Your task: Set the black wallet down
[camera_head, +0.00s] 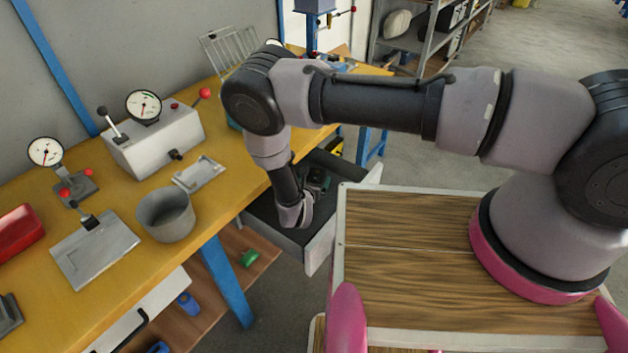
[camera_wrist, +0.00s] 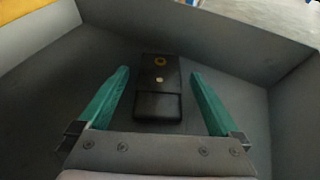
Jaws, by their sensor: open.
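The black wallet (camera_wrist: 158,88) lies on the dark floor of a grey open drawer, seen in the wrist view. It is dark with a small round orange mark near its far end and a pale spot below that. My gripper (camera_wrist: 160,75) is open, with one teal finger on each side of the wallet and gaps between fingers and wallet. In the head view my arm reaches down into the open drawer (camera_head: 322,243), and my wrist hides the wallet there.
The drawer walls (camera_wrist: 285,105) stand around the gripper. Left of the drawer is a yellow workbench (camera_head: 105,290) with a grey pot (camera_head: 166,218), a control box (camera_head: 155,142) and gauges. A lower shelf (camera_head: 235,262) holds small coloured items. Grey floor lies beyond the drawer.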

